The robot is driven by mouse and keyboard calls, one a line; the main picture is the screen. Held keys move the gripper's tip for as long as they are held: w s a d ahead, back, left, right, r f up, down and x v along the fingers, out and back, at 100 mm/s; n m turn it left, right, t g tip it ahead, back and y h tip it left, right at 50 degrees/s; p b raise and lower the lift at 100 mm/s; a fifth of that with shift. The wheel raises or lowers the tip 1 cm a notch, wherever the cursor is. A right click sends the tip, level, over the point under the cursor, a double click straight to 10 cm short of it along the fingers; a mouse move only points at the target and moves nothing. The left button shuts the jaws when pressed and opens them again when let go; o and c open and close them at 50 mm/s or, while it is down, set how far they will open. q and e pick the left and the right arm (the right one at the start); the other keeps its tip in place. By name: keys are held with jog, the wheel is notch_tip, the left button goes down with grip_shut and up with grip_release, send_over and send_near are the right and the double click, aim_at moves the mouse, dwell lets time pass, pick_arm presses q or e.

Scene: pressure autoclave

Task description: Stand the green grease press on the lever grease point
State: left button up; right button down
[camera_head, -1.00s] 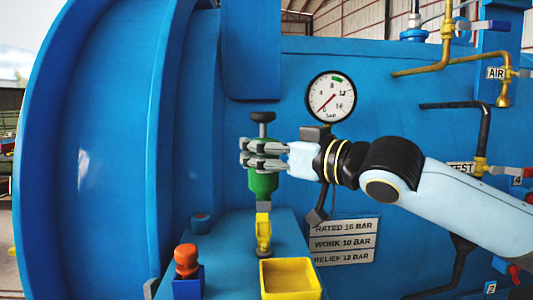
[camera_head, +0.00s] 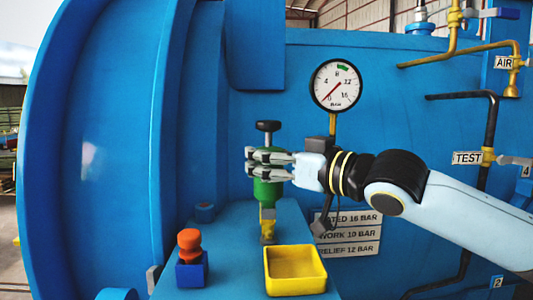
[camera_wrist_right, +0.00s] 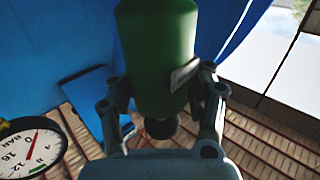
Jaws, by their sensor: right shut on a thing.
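The green grease press (camera_head: 267,189) is upright in my right gripper (camera_head: 254,163), whose fingers are shut around its green body. Its black knob (camera_head: 267,127) stands above the fingers. Below the press is an upright yellow piece (camera_head: 267,221) on the blue ledge, apparently the lever grease point. The press's lower end is close over it or touching it; I cannot tell which. In the right wrist view the green press (camera_wrist_right: 158,55) lies between both fingers. My left gripper is not in view.
A yellow tray (camera_head: 295,289) stands at the ledge's front right. An orange-red knobbed piece (camera_head: 190,243) sits in a blue block (camera_head: 192,272) at left. A pressure gauge (camera_head: 336,85) and rating plates (camera_head: 348,234) are on the blue wall behind. Pipes run at right.

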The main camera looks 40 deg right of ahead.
aim_at(268, 193)
jog(key=shift+f+b, duration=0.45)
jog(key=shift+f, duration=0.45)
jog(key=shift+p, duration=0.75)
dwell(0.9)
jog(key=shift+f+b, duration=0.35)
jog(key=shift+f, duration=0.05)
dwell(0.4)
jog(key=shift+r, duration=0.1)
jog(key=shift+r+p, duration=0.1)
jog(key=shift+p, duration=0.3)
jog(key=shift+p, duration=0.45)
dwell(1.4)
jog(key=shift+f, duration=0.2)
dwell(0.4)
